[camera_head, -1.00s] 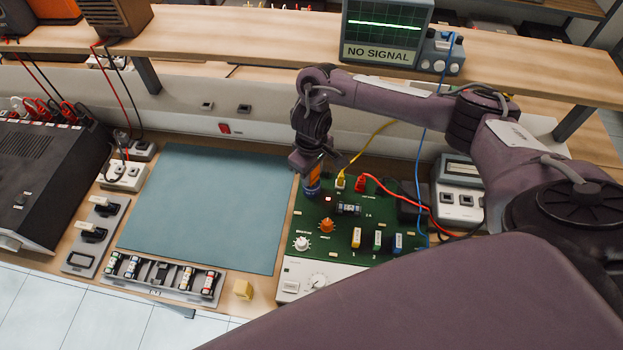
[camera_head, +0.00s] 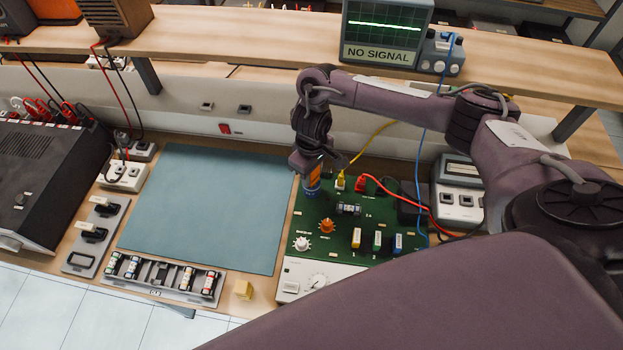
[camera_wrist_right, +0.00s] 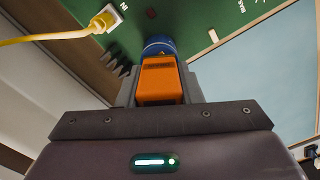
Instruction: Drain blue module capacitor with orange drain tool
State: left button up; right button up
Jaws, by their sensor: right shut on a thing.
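The orange drain tool (camera_head: 316,171) is held in my right gripper (camera_head: 308,165), which is shut on it above the far left corner of the green circuit board (camera_head: 340,225). The blue capacitor (camera_head: 312,187) stands on the board directly under the tool. In the right wrist view the orange tool (camera_wrist_right: 160,82) sits between the fingers, and the blue capacitor's round body (camera_wrist_right: 158,46) shows just beyond it. The tool appears to meet the capacitor, but its tip is hidden, so contact cannot be confirmed. My left gripper is not in view.
A yellow plug (camera_head: 340,183) and a red plug (camera_head: 360,184) with cables stand close right of the capacitor. A clear blue-grey mat (camera_head: 205,205) lies left of the board.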

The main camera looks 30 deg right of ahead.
jog(key=shift+w+r+p, duration=0.1)
jog(key=shift+r+p, duration=2.65)
jog(key=shift+p, duration=0.2)
jog(key=shift+r, duration=1.2)
